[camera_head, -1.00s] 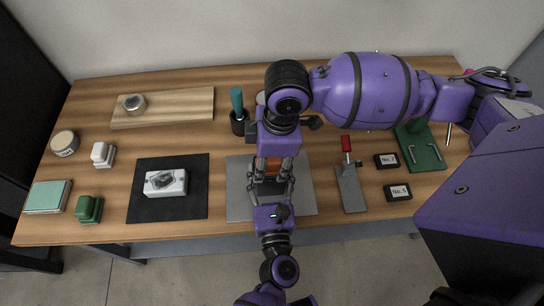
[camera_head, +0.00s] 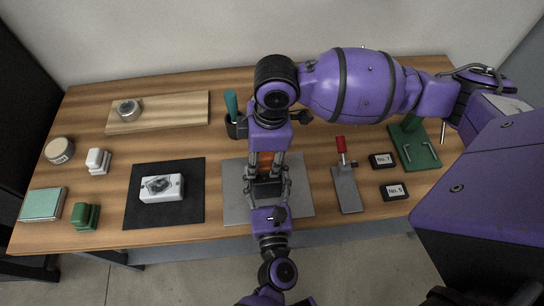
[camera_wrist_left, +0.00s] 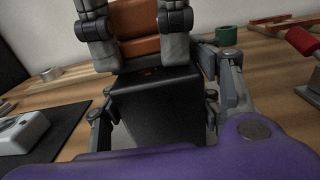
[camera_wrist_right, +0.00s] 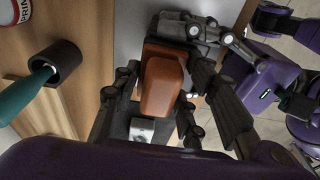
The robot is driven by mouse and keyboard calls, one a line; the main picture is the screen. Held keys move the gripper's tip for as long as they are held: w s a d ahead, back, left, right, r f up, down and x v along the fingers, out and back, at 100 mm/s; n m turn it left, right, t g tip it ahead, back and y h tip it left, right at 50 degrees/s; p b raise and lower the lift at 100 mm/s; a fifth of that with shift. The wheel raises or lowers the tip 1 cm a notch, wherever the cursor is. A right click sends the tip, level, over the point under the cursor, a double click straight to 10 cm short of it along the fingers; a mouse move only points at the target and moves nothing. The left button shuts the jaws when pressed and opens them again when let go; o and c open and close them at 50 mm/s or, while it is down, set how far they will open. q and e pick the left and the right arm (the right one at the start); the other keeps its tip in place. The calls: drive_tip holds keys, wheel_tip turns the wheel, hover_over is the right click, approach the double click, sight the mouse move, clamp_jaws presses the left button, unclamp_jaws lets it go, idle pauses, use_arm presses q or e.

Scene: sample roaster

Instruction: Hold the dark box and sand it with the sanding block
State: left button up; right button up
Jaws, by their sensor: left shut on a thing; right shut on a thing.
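The dark box (camera_wrist_left: 150,105) is upright in my left gripper (camera_head: 268,190), whose fingers are shut on its sides. It is over the grey metal plate (camera_head: 235,205) at the table's front middle. The orange-brown sanding block (camera_wrist_right: 162,85) is in my right gripper (camera_head: 266,157), shut on its sides. In the left wrist view the block (camera_wrist_left: 137,22) is at the box's upper far edge, and they look touching or nearly so. The contact face is hidden by fingers. In the head view both are mostly hidden between the grippers.
A black mat (camera_head: 140,212) with a white box (camera_head: 161,188) lies to the left. A red-handled clamp (camera_head: 341,160) and small black boxes, No. 7 (camera_head: 382,161) and No. 5 (camera_head: 394,192), lie to the right. A dark cup with a green handle (camera_head: 235,125) stands behind.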

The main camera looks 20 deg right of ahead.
sight(266, 176)
drive_tip(key=shift+s, duration=1.45)
drive_tip(key=shift+w+f, duration=0.15)
drive_tip(key=shift+w, duration=1.35)
drive_tip(key=shift+s, duration=1.6)
drive_tip(key=shift+w+r, duration=0.15)
drive_tip(key=shift+w, duration=0.7)
drive_tip(key=shift+w+r, duration=0.1)
drive_tip(key=shift+w, duration=0.7)
drive_tip(key=shift+s+f, duration=0.15)
drive_tip(key=shift+s, duration=0.65)
drive_tip(key=shift+r, duration=2.55)
